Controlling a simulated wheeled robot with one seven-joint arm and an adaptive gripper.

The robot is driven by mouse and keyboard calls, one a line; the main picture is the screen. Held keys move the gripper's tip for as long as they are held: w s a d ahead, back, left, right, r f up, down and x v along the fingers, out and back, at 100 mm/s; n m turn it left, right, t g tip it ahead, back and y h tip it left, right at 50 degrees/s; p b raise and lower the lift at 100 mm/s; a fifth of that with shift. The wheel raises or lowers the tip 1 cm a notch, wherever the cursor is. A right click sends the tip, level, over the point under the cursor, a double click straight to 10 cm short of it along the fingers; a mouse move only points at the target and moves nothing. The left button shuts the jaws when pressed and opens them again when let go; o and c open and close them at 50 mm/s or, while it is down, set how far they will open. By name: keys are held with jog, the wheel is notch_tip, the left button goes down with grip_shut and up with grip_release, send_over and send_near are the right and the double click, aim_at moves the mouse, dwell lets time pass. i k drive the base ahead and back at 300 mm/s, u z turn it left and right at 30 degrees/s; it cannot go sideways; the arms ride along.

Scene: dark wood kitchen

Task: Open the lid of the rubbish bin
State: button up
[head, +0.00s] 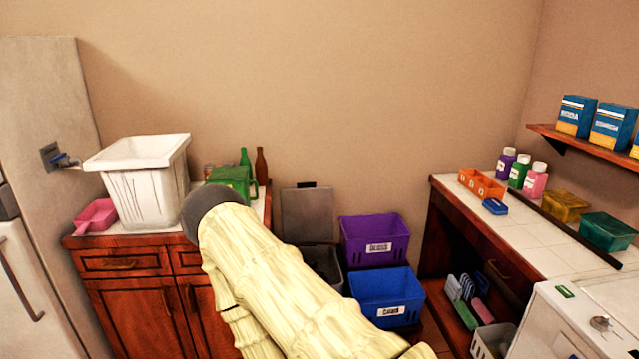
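A grey rubbish bin (325,262) stands on the floor between the left cabinet and the coloured crates. Its flat grey lid (307,215) stands upright at the back, near the wall, with a small dark tab at its top edge. The bin's dark opening shows below the lid. My pale arm crosses in front and hides the lower and left part of the bin. The arm's dark round end lies over the left cabinet's top. My gripper's fingers do not show.
A purple crate (376,240) and a blue crate (387,297) stand right of the bin. The left cabinet (130,290) carries a white tub (150,190), a pink scoop (97,216), a green container (233,180) and bottles. A tiled counter (530,230) stands at right.

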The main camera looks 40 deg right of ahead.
aim_at(306, 210)
jog(key=z, duration=0.7)
jog(key=i, duration=1.3)
jog(key=z, duration=0.45)
